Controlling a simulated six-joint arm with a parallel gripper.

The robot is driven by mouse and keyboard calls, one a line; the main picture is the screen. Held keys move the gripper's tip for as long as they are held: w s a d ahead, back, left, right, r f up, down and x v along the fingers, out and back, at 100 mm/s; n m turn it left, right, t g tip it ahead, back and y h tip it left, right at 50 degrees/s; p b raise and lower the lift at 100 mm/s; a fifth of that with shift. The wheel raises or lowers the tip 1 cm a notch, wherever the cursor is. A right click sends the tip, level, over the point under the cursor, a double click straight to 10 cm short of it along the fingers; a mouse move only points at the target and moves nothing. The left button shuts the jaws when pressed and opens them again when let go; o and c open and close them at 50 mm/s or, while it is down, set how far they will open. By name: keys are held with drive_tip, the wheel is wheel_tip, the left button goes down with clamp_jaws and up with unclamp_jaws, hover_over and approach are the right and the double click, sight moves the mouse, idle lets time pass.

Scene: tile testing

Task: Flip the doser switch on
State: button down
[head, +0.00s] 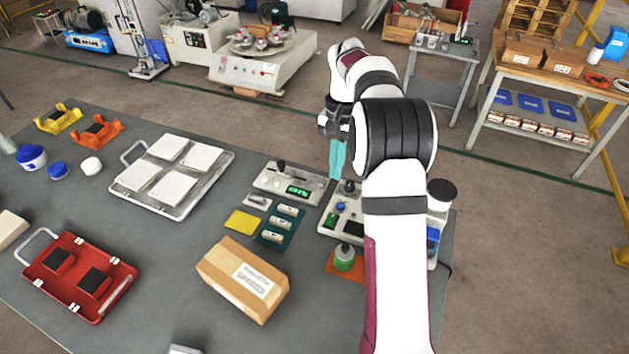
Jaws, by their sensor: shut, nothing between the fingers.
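A pale control unit (353,206) stands near the right edge of the table, with a dark knob, a small green part and a dark panel. A second pale unit (271,184) with a lit green display stands left of it. I cannot tell from labels which one is the doser, and no switch position is readable. My arm covers part of the right-hand unit. My gripper (336,176) has teal fingers, shut and empty, pointing down by the far left end of that unit. Whether the tips touch anything is unclear.
Small cylinders lie on a teal mat (266,237), beside a yellow pad (241,221). A cardboard box (243,279), a tile tray (226,158) and a red tray (117,297) are further left.

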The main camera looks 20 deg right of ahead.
sight(330, 222)
drive_tip(key=shift+w+d+f, duration=0.2)
drive_tip(key=shift+d+f, duration=0.05)
drive_tip(key=f, duration=0.4)
drive_tip(key=s+a+f, duration=0.1)
drive_tip(key=f, duration=0.8)
drive_tip(key=shift+s+a+f, duration=0.2)
drive_tip(key=shift+a+f, duration=0.05)
drive_tip(key=shift+f, duration=0.15)
drive_tip(key=shift+s+a+f, duration=0.1)
drive_tip(key=shift+f, duration=0.15)
